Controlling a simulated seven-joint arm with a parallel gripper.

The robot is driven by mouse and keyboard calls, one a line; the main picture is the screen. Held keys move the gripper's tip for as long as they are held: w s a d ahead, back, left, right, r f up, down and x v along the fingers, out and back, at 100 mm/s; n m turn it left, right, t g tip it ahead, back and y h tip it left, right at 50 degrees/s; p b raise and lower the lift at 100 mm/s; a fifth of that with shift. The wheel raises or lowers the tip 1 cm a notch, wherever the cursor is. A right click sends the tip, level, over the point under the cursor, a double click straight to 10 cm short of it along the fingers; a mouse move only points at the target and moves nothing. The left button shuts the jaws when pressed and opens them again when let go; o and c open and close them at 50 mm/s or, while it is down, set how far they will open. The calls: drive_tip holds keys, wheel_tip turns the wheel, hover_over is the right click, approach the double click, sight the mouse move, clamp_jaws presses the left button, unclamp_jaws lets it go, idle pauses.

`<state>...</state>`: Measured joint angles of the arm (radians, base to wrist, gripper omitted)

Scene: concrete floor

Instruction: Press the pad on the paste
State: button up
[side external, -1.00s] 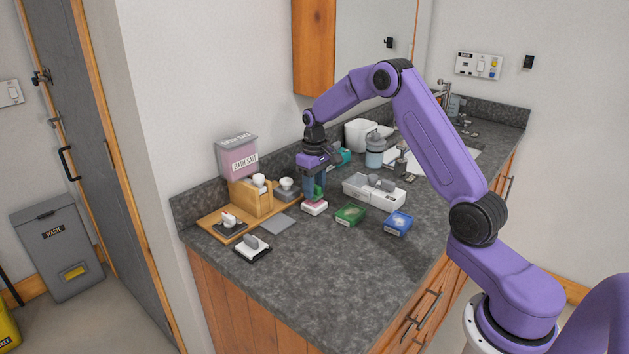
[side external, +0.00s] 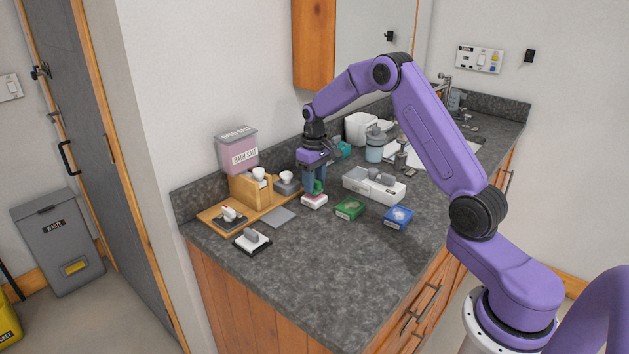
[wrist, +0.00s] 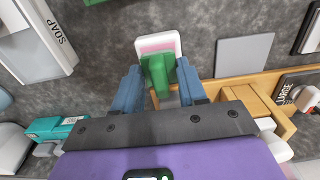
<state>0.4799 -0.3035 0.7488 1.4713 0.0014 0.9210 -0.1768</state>
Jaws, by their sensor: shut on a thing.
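My gripper (side external: 314,183) points down over the counter, its blue fingers shut on a green-handled pad (wrist: 157,74). The green handle (side external: 317,187) also shows between the fingers in the side view. Directly below is a small white dish with pink paste (wrist: 160,43); the dish also shows in the side view (side external: 314,202). The pad appears down at the paste, but the handle and fingers hide its underside, so I cannot tell whether they touch.
A grey flat plate (side external: 279,216) and a wooden board (side external: 208,216) lie left. A black-and-white block (side external: 252,241) is at front left. Green (side external: 349,209) and blue (side external: 398,217) boxes and a white soap tray (side external: 386,193) are right. The front counter is clear.

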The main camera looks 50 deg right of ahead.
drive_tip(key=shift+f, duration=0.55)
idle(1.2)
drive_tip(key=shift+r, duration=0.1)
drive_tip(key=shift+r, duration=3.5)
